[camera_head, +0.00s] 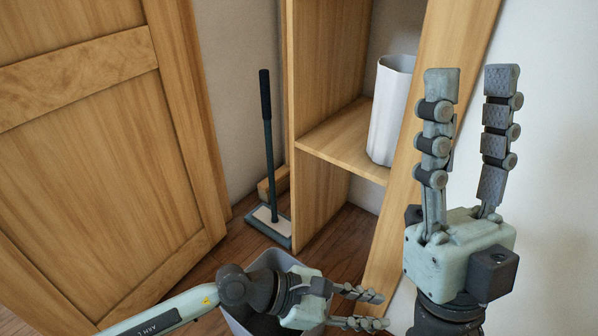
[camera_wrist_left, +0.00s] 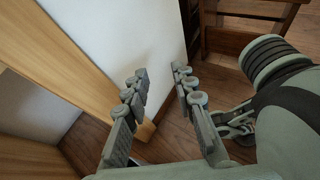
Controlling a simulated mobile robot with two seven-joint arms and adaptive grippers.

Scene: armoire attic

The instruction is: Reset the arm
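My left gripper (camera_head: 384,310) is low in the head view, pointing right above a grey open bin. Its two fingers are apart with nothing visible between them. The left wrist view also shows its fingers (camera_wrist_left: 160,70) spread and empty, above the wood floor. My right gripper (camera_head: 471,80) stands upright at the right of the head view, in front of the white wall. Its fingers point up, are apart and hold nothing. Part of my other arm shows at the right of the left wrist view.
A wooden door (camera_head: 100,150) is at the left. A wooden shelf unit (camera_head: 345,135) holds a white container (camera_head: 390,115). A black-handled floor tool (camera_head: 267,130) stands on the floor beside it. The grey bin (camera_head: 235,325) lies under my left arm, partly hidden.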

